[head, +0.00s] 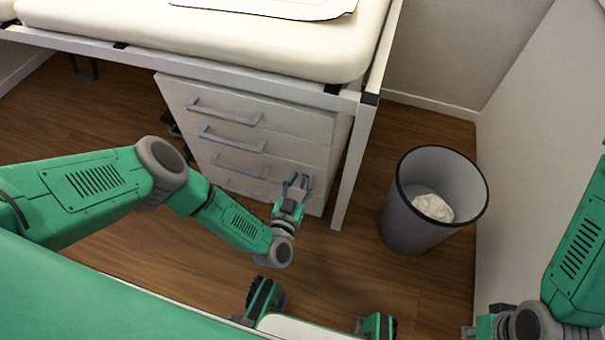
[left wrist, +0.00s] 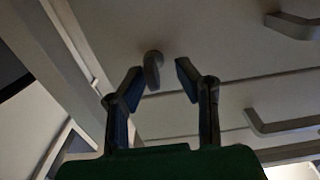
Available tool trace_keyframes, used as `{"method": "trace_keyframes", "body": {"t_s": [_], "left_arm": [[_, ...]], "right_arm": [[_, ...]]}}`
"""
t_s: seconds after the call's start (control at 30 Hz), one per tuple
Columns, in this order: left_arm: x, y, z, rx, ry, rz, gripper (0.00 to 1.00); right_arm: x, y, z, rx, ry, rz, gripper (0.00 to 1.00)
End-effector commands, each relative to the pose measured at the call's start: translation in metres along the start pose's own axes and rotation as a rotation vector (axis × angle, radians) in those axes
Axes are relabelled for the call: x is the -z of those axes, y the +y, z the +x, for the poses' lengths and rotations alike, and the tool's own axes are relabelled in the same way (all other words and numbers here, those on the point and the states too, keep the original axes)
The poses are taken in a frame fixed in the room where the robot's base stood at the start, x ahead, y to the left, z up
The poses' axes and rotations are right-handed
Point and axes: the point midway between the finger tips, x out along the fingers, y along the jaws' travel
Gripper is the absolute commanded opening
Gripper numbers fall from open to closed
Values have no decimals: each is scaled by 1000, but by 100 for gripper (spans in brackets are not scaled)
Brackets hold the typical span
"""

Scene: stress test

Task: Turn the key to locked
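The key (left wrist: 153,68) shows in the left wrist view as a small grey rounded head standing out from the pale cabinet front. My left gripper (left wrist: 160,76) is open. Its two fingers stand on either side of the key, the left finger closer to it. I cannot tell whether that finger touches it. In the head view my left gripper (head: 298,184) is at the right side of the drawer cabinet (head: 308,127), and the key cannot be made out there. My right gripper (head: 476,329) shows only partly at the bottom right, its fingers unclear.
The cabinet has several drawers with bar handles (head: 232,140) left of my left gripper. A table leg (head: 354,170) stands just right of the cabinet. A grey waste bin (head: 412,222) with a white bag stands farther right. Wooden floor (head: 340,265) is bare between.

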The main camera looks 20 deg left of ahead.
Motion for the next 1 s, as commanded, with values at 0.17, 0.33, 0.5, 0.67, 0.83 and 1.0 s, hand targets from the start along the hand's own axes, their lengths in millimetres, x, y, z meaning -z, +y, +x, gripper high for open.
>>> {"method": "trace_keyframes", "body": {"t_s": [0.17,0.33,0.5,0.67,0.83,1.0], "left_arm": [[0,2,0,-1,-1,1,28],[0,1,0,-1,-1,-2,0],[0,2,0,-3,-1,-2,0],[0,2,0,-2,-2,21,0],[1,3,0,-4,-1,93,0],[1,5,0,-4,-1,216,0]], "right_arm": [[0,0,0,0,-1,0,0],[0,0,0,-1,-1,1,0],[0,0,0,0,-1,1,0],[0,0,-2,0,-1,0,0],[0,0,-6,0,-1,0,0],[0,0,-13,0,0,1,0]]}}
